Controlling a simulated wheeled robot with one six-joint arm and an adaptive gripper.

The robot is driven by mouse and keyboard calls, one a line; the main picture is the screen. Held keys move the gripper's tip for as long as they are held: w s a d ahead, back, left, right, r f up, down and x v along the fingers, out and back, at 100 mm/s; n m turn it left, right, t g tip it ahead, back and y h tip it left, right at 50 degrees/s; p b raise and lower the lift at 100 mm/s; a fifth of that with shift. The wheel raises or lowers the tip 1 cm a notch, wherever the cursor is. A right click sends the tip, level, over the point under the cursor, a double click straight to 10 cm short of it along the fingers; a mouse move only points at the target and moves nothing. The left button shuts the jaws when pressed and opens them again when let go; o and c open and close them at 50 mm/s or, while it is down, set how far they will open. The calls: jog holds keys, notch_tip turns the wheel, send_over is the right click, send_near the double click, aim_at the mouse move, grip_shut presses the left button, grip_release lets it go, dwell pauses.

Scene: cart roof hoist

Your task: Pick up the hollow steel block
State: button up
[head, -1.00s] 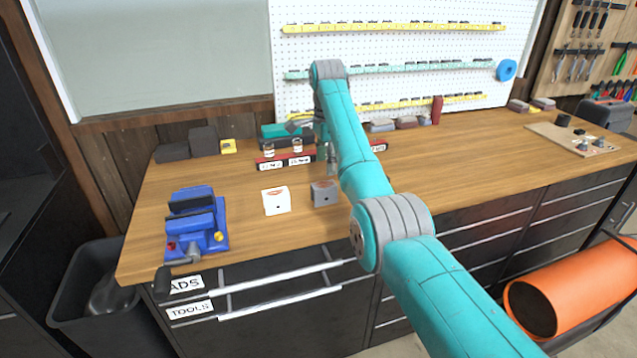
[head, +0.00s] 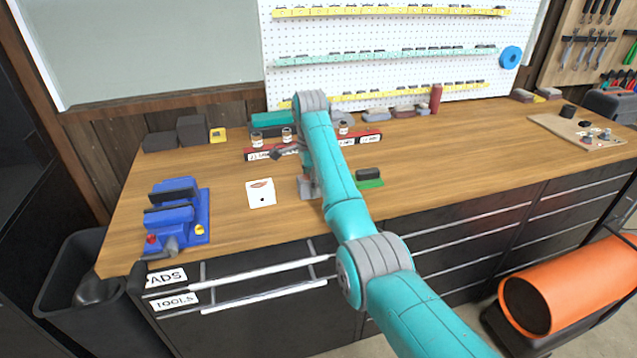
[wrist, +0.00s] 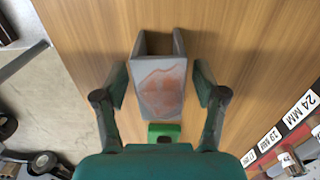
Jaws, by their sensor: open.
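The hollow steel block (head: 308,190) is grey and stands on the wooden bench top, partly hidden by my arm in the head view. In the wrist view the steel block (wrist: 160,98) shows a reddish patch on its face and an open hollow at its far end. My gripper (wrist: 159,82) is open, with one finger on each side of the block. A gap shows at the left finger; the right finger looks very close, and I cannot tell if it touches. In the head view my gripper (head: 307,174) is down at the block, mostly hidden.
A green-based black pad (head: 369,178) lies to the right. Red labelled racks (head: 262,154) with small jars stand behind. The bench's right middle is clear.

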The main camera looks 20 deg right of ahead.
jog(key=shift+a+f, duration=0.1)
jog(key=shift+f, duration=0.35)
grip_shut()
jog(key=shift+r, duration=0.1)
